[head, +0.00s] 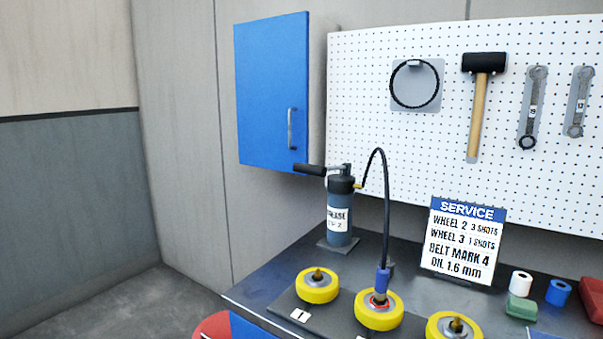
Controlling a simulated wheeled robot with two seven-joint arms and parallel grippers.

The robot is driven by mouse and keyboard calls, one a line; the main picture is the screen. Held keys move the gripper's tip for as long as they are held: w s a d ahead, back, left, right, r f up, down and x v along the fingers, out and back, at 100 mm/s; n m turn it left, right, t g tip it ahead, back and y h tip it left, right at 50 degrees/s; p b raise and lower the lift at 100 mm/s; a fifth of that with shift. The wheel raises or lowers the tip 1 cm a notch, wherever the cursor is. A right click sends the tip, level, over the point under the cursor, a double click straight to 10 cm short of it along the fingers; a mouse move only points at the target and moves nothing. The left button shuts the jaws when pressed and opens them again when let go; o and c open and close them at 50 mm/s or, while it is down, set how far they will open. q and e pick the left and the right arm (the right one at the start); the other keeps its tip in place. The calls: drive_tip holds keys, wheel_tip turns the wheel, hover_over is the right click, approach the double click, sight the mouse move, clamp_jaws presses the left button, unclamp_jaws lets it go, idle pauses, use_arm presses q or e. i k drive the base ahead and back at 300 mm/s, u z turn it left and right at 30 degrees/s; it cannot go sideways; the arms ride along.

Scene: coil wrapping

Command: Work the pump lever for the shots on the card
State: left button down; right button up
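The grease pump (340,213) stands upright on the bench's far left, a dark cylinder with a white label reading "GREASE". Its lever (310,170) has a black grip and points left, about level. A black hose (386,200) arches from its brass outlet to a blue coupler (382,280), which sits at the hub of the middle yellow wheel (378,311). Other yellow wheels stand to the left (317,287) and right (455,328). The service card (462,240) reads wheel 2, 3 shots; wheel 3, 1 shots; belt mark 4; oil 1.6 mm. Neither gripper shows.
A blue cabinet (272,92) hangs on the wall above and left of the pump. A pegboard (430,140) holds a mallet (480,105), a black ring and wrenches. Tape rolls (520,282) and a green block (521,308) lie at right. Air left of the lever is free.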

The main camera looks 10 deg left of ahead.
sight(300, 168)
drive_tip(key=k, duration=1.15)
drive_tip(key=u, duration=0.65)
drive_tip(key=i, duration=1.45)
drive_tip(key=z, duration=0.85)
drive_tip(key=i, duration=0.7)
drive_tip(key=z, duration=0.75)
